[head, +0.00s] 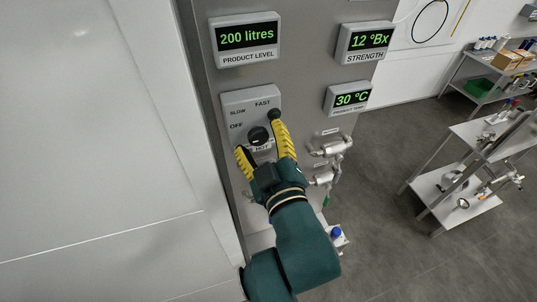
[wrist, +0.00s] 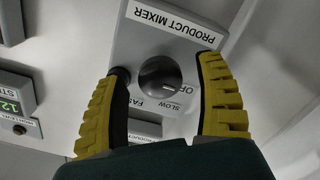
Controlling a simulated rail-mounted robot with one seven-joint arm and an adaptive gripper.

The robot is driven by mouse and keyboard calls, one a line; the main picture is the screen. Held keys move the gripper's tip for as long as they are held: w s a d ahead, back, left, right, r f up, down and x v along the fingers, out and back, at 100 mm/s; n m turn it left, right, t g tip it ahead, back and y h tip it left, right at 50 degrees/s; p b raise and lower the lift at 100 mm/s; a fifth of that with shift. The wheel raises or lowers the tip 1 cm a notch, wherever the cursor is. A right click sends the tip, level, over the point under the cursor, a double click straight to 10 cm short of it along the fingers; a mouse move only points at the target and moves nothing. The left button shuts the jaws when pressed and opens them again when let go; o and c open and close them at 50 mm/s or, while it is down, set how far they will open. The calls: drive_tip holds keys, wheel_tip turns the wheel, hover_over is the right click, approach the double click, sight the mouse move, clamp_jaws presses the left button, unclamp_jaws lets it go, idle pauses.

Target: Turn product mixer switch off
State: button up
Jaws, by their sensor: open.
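The product mixer switch is a round dark knob (head: 258,135) on a light grey plate (head: 236,98) marked OFF, SLOW and FAST. The wrist view shows the knob (wrist: 160,76) upside down, under the PRODUCT MIXER label (wrist: 174,20). My gripper (head: 257,133) is open, its yellow fingers on either side of the knob. In the wrist view, my gripper (wrist: 165,65) has visible gaps between each finger and the knob. The right finger in the head view covers part of the plate near FAST.
Displays for product level (head: 247,38), strength (head: 365,41) and product temperature (head: 348,97) sit around the switch plate. Metal valve fittings (head: 332,148) stick out right of my gripper. A white wall panel (head: 100,150) lies left. Steel trolleys (head: 470,170) stand farther right.

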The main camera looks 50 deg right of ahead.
drive_tip(key=v, duration=1.1)
drive_tip(key=w+a+r+t+y, duration=0.1)
drive_tip(key=w+a+r, duration=0.1)
drive_tip(key=r, duration=0.2)
drive_tip(key=w+a+r+t+p, duration=0.1)
drive_tip(key=w+a+r+t, duration=0.1)
drive_tip(key=a+r, duration=0.1)
drive_tip(key=w+a+r+t+y+p, duration=0.1)
drive_tip(key=w+a+r+t, duration=0.1)
drive_tip(key=r, duration=0.3)
drive_tip(key=shift+a+r+y, duration=0.2)
drive_tip(key=shift+r+y, duration=0.1)
drive_tip(key=shift+r, duration=0.05)
drive_tip(key=w+a+r+m+t+y+p, duration=0.1)
drive_tip(key=a+r+y+p, duration=0.3)
drive_tip(key=r, duration=0.5)
drive_tip(key=a+t+y, duration=0.1)
drive_tip(key=a+y, duration=0.1)
drive_tip(key=a, duration=0.1)
drive_tip(key=shift+w+a+p, duration=0.3)
drive_tip(key=shift+p, duration=0.1)
